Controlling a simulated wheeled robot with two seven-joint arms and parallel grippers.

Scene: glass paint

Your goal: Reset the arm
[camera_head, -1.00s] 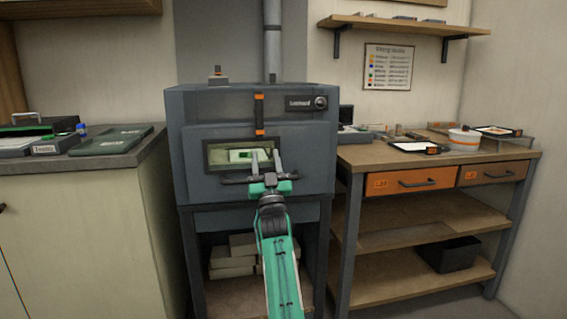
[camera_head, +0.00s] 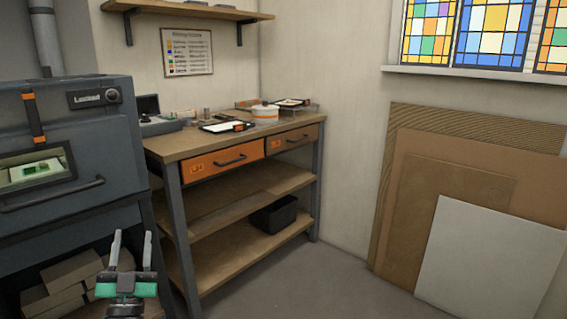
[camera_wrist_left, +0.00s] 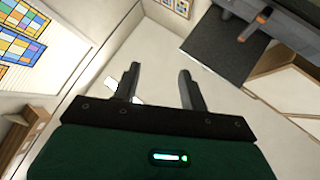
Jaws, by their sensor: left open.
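My left gripper (camera_head: 131,255) is at the bottom left of the head view, with its two fingers pointing up and apart. It is open and empty, in front of the lower part of the grey kiln (camera_head: 105,160). In the left wrist view the two fingers (camera_wrist_left: 158,90) are also spread, with nothing between them. The kiln door has a window (camera_head: 40,167) showing a pale and green piece inside, and a dark handle bar (camera_head: 50,195) below it. My right gripper is in neither view.
Boards (camera_head: 478,255) lean on the right wall. The floor (camera_head: 330,285) between is clear.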

